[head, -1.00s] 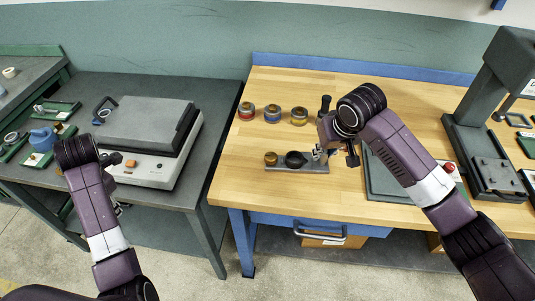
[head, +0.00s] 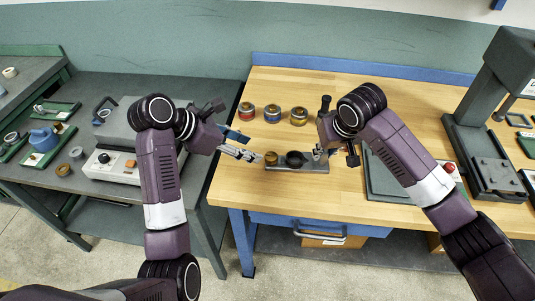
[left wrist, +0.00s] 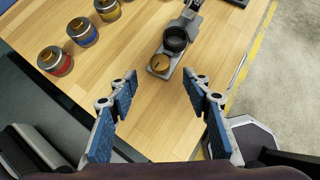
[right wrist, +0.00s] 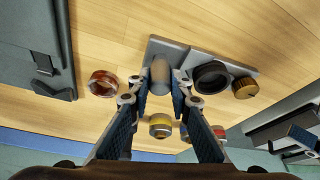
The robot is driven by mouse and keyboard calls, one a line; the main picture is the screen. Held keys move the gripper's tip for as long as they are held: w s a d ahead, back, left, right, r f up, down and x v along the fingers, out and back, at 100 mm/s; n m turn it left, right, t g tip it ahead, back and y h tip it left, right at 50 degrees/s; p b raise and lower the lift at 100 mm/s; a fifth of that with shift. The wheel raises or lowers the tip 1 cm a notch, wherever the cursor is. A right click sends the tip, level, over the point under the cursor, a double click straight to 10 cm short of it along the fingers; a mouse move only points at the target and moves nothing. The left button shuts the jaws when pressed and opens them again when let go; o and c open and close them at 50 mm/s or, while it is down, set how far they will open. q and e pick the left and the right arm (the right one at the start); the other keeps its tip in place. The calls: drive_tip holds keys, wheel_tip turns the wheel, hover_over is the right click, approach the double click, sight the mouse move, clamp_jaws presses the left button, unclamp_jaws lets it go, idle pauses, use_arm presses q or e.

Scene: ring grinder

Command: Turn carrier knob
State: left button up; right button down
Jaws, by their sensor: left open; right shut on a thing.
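A small grey fixture plate (head: 312,169) lies on the wooden bench. A brass-coloured knob (head: 271,158) sits at its left end, next to a dark round cup (head: 294,159). In the left wrist view the knob (left wrist: 159,64) lies just beyond and between the fingertips. My left gripper (head: 254,156) is open and empty, just left of the knob, apart from it. My right gripper (head: 320,154) is at the plate's other end, shut on a grey rounded post (right wrist: 160,75). The fingers partly hide the post; the cup (right wrist: 211,77) is beside it.
A reddish-brown ring (right wrist: 103,83) lies on the post's other side. A press (head: 490,120) stands right; a grey machine (head: 110,165) is on the left table. Bench in front is clear.

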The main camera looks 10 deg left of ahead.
sight(271, 156)
use_arm(q)
drive_tip(key=x, duration=0.9)
drive_tip(key=shift+r, duration=0.1)
drive_tip(key=c, duration=1.2)
drive_tip(key=shift+o, duration=0.2)
drive_tip(key=shift+m, duration=0.3)
drive_tip(key=m+g, duration=0.1)
drive_tip(key=m+g+h, duration=0.1)
drive_tip(key=m, duration=0.1)
drive_tip(key=m+g, duration=0.1)
drive_tip(key=shift+w+a+m+g+h, duration=0.15)
drive_tip(key=shift+w+m+g+h, duration=0.15)
drive_tip(key=shift+w+m+g, duration=0.15)
drive_tip(key=shift+m+g, duration=0.85)
drive_tip(key=shift+m, duration=0.25)
drive_tip(key=shift+w+m+g, duration=0.1)
drive_tip(key=shift+m+g, duration=0.9)
drive_tip(key=shift+m, duration=0.25)
drive_tip(key=shift+s+m+g, duration=0.1)
drive_tip(key=shift+m+g, duration=0.2)
drive_tip(key=shift+m, duration=0.2)
